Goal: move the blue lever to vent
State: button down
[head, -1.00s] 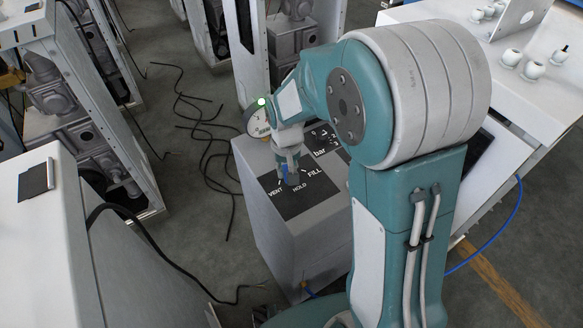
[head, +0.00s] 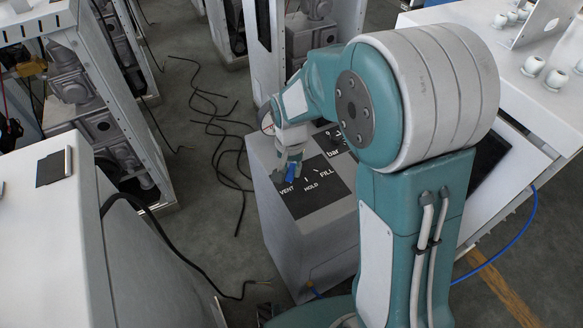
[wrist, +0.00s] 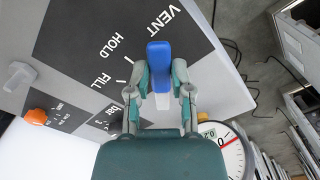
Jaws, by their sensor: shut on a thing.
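The blue lever (wrist: 159,53) is between the two fingertips of my gripper (wrist: 160,75) in the wrist view, which are shut on it. The lever's blue end lies beside the word VENT (wrist: 160,22) on the black label plate (wrist: 75,30), past HOLD and FILL. In the head view the blue lever (head: 291,172) shows just below my gripper (head: 289,162), close to the VENT word at the plate's left side. The lever's pivot is mostly hidden by my gripper.
A dial gauge (wrist: 232,150) stands close to my gripper. A white cabinet (head: 40,240) is at left. Dark cables (head: 225,130) lie on the floor.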

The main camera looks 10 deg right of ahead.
aim_at(290, 172)
jog(key=shift+f, duration=0.1)
jog(key=c, duration=0.5)
grip_release()
jog(key=shift+a, duration=0.15)
notch_tip(290, 172, up, 12)
